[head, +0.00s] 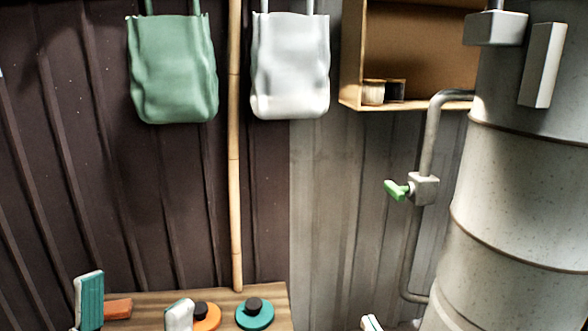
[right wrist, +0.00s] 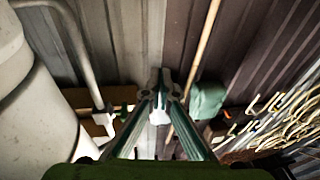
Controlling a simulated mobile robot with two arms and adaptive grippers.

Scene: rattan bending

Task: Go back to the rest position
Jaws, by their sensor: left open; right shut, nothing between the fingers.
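My left gripper (head: 135,308) is at the bottom left of the head view. Its two teal and white fingers stand wide apart in front of the wooden table, with nothing between them. Of my right gripper, only a small white and green tip (head: 371,323) shows at the bottom edge of the head view. In the right wrist view my right gripper (right wrist: 161,82) is shut, its fingertips together and empty. The rest position itself is not marked by anything visible.
A wooden table (head: 225,316) holds an orange disc (head: 208,320) and a teal disc (head: 256,318), each with a black knob. A rattan pole (head: 235,130) stands upright behind. Green (head: 172,70) and white (head: 290,68) bags hang high. A large tank (head: 520,220) with a pipe (head: 430,130) fills the right.

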